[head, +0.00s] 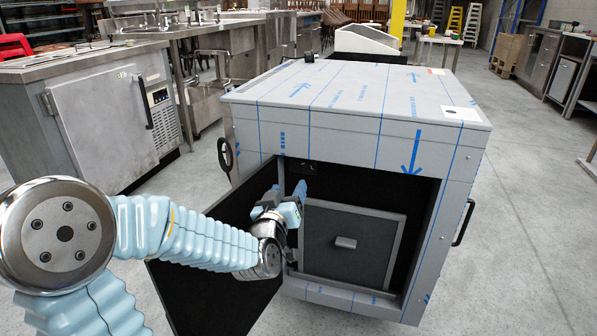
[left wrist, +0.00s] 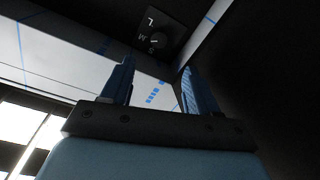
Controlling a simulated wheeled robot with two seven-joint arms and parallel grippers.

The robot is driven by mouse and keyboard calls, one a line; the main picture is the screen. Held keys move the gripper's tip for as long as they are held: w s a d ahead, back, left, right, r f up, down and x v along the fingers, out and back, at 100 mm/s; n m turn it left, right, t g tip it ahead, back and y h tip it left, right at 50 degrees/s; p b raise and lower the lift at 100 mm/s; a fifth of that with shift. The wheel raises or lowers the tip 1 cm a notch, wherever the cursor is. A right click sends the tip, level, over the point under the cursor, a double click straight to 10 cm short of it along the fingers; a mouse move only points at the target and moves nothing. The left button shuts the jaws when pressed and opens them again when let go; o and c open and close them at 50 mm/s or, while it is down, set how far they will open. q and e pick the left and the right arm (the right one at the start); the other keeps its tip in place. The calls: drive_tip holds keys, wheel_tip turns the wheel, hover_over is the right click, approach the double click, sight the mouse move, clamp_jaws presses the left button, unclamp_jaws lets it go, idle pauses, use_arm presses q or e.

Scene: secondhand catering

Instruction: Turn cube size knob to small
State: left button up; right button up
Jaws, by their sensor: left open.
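The cube size knob (left wrist: 158,41) is a small dark round dial on a black panel in the left wrist view. A white L and M show beside it, with a further mark partly legible below. Its pointer looks turned toward the letters' side, but the exact setting is too small to tell. In the head view the dark panel (head: 301,167) sits at the upper left inside the open cabinet. My left gripper (head: 298,189) is open and empty just below that panel. Its two blue fingers (left wrist: 157,66) are spread in the left wrist view, apart from the knob. My right gripper is out of view.
The grey cabinet (head: 360,90) has blue-printed film and an open black door (head: 225,275) at left, beside my left arm. A dark inner panel with a handle (head: 346,243) lies below my gripper.

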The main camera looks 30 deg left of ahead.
sight(301, 166)
use_arm(q)
drive_tip(key=x, duration=1.1)
drive_tip(key=shift+c, duration=0.2)
drive_tip(key=c, duration=1)
